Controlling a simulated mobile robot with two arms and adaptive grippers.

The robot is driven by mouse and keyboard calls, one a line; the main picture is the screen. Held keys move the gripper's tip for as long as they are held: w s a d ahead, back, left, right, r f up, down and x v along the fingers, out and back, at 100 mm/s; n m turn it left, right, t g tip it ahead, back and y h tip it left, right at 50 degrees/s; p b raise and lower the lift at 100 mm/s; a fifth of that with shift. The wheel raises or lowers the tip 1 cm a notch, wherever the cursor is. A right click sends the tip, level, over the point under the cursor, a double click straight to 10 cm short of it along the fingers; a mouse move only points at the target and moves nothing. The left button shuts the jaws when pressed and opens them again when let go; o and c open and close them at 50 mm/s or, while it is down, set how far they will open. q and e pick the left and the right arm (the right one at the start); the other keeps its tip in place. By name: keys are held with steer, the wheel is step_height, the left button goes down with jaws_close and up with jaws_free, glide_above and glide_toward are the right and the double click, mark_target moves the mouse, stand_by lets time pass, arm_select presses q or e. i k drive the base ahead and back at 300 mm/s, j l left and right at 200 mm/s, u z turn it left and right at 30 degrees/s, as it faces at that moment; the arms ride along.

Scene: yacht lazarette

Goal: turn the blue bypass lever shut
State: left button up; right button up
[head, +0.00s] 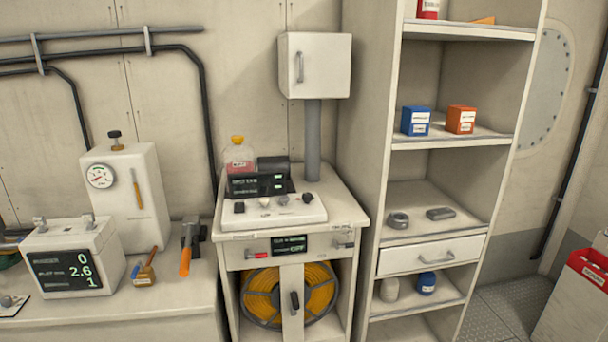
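No lever in the head view can be clearly made out as the blue bypass lever. A small blue piece (136,269) shows on the left bench, against a small tan block with a white label (145,281) and a brown handle. It is too small to tell whether this is a lever or how it is turned. An orange lever (137,188) hangs on the front of a white box with a round gauge (100,176). Neither of my grippers is in view.
A white display unit (65,258) and an orange-handled tool (187,255) are on the left bench (150,312). A console (275,210) stands on the middle cabinet, above a yellow hose reel (262,298). Open shelves (450,143) hold blue and orange boxes. Floor shows at right.

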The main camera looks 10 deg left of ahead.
mark_target(139, 266)
steer(key=u, duration=1.3)
